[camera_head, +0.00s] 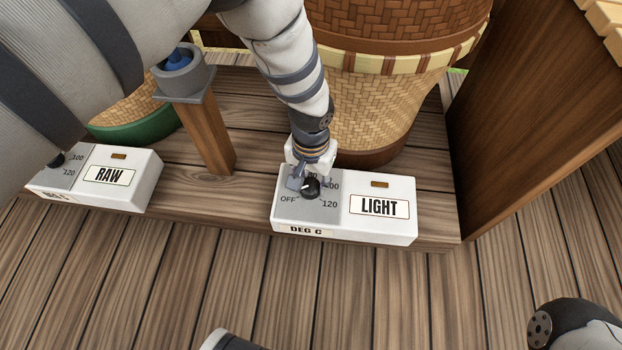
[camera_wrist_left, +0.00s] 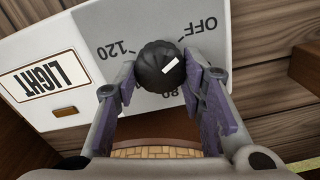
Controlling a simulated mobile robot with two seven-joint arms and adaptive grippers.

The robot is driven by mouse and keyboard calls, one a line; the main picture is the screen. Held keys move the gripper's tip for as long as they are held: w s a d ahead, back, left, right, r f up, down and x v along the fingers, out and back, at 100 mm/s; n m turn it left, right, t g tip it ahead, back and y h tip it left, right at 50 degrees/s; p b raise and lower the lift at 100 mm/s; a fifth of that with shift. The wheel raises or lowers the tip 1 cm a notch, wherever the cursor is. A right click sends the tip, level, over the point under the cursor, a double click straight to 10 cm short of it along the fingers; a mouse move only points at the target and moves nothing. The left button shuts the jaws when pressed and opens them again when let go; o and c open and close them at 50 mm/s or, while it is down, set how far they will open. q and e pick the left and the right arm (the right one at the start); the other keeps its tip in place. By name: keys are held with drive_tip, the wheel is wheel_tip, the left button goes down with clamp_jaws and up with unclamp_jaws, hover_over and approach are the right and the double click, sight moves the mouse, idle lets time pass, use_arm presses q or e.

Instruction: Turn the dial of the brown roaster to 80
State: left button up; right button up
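The dial (camera_head: 312,189) is a black knob with a white mark, on the top of a white control box (camera_head: 330,224) labelled LIGHT and DEG C. The box stands in front of a brown woven basket-shaped roaster (camera_head: 392,95). My left gripper (camera_head: 309,184) reaches down at the dial. In the left wrist view its fingers (camera_wrist_left: 160,66) lie on both sides of the dial (camera_wrist_left: 152,62), close against its edges. The white mark points between OFF and 80. The 80 is partly covered in both views.
A second white box (camera_head: 130,192) labelled RAW stands at the left, by a green-banded basket (camera_head: 140,133). A wooden post (camera_head: 207,140) with a grey cup stands between the boxes. A tall wooden panel (camera_head: 530,120) rises on the right. Plank floor (camera_head: 330,290) is open in front.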

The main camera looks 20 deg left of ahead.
use_arm(q)
drive_tip(key=shift+c, duration=1.4)
drive_tip(key=m+p, duration=0.1)
drive_tip(key=m, duration=0.4)
drive_tip(key=shift+d+p, duration=0.1)
drive_tip(key=shift+p, duration=0.3)
drive_tip(key=m, duration=0.3)
drive_tip(key=shift+s+m, duration=0.1)
drive_tip(key=shift+m, duration=0.3)
drive_tip(key=m, duration=0.4)
drive_tip(key=shift+d+p, duration=0.1)
drive_tip(key=shift+p, duration=0.3)
drive_tip(key=m, duration=0.5)
drive_tip(key=shift+s+m, duration=0.2)
drive_tip(key=shift+m, duration=0.2)
drive_tip(key=shift+m+b, duration=0.35)
drive_tip(key=shift+m, duration=2.25)
